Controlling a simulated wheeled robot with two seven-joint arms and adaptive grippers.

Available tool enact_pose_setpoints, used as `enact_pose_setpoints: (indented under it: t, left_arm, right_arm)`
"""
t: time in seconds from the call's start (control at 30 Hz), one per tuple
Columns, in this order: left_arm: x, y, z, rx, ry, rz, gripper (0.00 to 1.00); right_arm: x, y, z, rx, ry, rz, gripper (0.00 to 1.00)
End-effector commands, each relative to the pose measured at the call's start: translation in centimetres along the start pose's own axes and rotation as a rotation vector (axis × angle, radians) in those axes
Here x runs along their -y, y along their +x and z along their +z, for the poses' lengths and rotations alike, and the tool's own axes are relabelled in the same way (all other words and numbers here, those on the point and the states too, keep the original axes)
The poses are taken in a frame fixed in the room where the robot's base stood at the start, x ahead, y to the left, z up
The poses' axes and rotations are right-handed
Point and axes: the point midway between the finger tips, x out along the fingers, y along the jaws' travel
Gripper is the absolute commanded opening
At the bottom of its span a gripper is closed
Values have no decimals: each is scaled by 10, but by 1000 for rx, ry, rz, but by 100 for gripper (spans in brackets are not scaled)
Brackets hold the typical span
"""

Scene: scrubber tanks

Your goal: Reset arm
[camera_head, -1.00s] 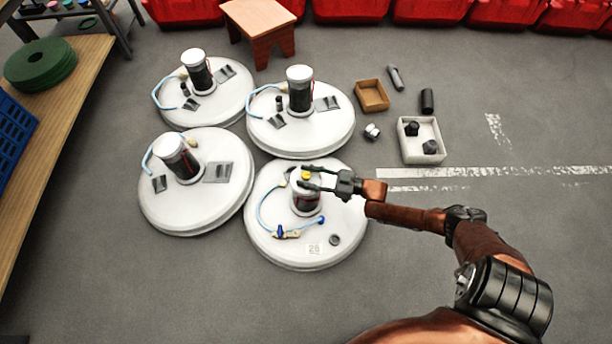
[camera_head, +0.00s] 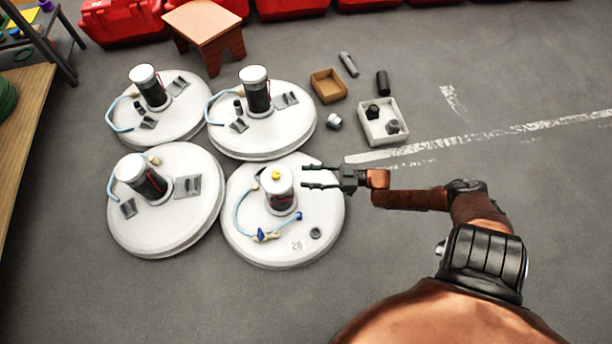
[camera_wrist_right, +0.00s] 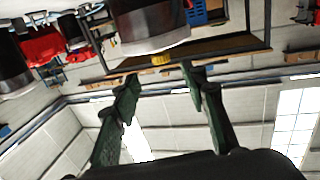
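My right gripper (camera_head: 304,177) is open and empty, its two dark fingers pointing left. It is just to the right of the dark canister (camera_head: 282,202) with a white top and yellow cap (camera_head: 276,175). That canister stands on the front right white round tank (camera_head: 328,210), marked with a number like 28. In the right wrist view the open fingers (camera_wrist_right: 159,73) have nothing between them; the canister (camera_wrist_right: 150,25) and yellow cap (camera_wrist_right: 161,59) appear upside down beyond the tips. My left gripper is not in view.
More round tanks with canisters stand close by: front left (camera_head: 150,225), back left (camera_head: 185,118) and back right (camera_head: 285,125). A white tray (camera_head: 400,137) with dark parts and a brown box (camera_head: 328,86) lie behind the gripper. Floor at right is mostly clear.

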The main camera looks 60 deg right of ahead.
Motion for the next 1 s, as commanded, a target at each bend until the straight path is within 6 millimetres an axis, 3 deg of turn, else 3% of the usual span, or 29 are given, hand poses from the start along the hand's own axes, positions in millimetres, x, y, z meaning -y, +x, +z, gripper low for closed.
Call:
enact_pose_setpoints:
  t: [0.4, 0.53, 0.67, 0.8, 0.9, 1.0]
  left_arm:
    - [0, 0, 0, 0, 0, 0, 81]
    - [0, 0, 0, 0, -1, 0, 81]
    - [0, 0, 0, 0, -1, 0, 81]
    - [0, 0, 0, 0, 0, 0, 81]
    - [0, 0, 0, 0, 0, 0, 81]
    - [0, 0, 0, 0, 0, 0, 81]
  right_arm:
    - [1, 0, 1, 2, 2, 1, 40]
    - [24, -10, 20, 36, 24, 7, 40]
    - [82, -34, 61, 123, 74, 24, 40]
    - [168, -70, 101, 249, 134, 51, 40]
    - [229, -97, 117, 342, 170, 73, 40]
    - [278, -119, 122, 420, 196, 95, 40]
